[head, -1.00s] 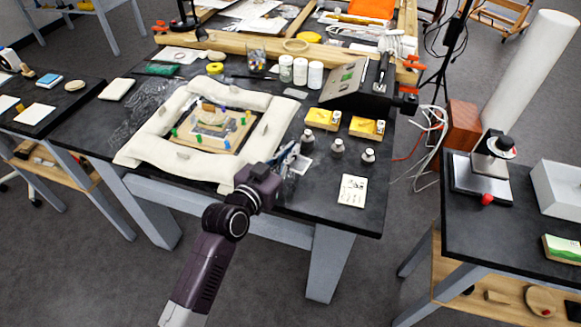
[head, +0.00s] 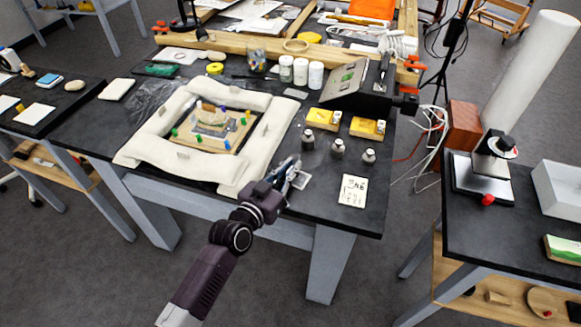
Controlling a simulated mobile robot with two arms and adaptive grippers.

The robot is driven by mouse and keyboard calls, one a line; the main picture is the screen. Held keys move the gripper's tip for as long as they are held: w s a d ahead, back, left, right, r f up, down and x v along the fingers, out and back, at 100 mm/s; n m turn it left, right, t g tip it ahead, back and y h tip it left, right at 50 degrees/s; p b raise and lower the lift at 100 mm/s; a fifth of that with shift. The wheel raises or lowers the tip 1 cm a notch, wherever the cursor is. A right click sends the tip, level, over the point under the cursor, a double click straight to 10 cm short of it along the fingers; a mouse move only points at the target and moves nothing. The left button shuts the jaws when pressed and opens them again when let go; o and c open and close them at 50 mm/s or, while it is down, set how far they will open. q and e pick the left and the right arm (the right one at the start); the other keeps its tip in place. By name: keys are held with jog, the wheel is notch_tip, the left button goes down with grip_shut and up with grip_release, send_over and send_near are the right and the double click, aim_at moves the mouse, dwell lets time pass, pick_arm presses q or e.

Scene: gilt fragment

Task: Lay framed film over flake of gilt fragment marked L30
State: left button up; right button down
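The gilt fragment (head: 211,121) lies on a wooden board (head: 188,138) with green, blue and yellow pegs around it, inside a ring of cream padded cushions (head: 262,136). The flakes and their marks, L30 included, are too small to read. My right gripper is not in view.
Several small metal-topped bottles (head: 338,147) and a white card (head: 353,190) stand or lie right of my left gripper. Yellow boxes (head: 323,118), white jars (head: 301,71) and a dark sloped stand (head: 346,88) are behind. Cushions rise around the board.

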pick_arm(q)
jog(key=shift+o, duration=0.9)
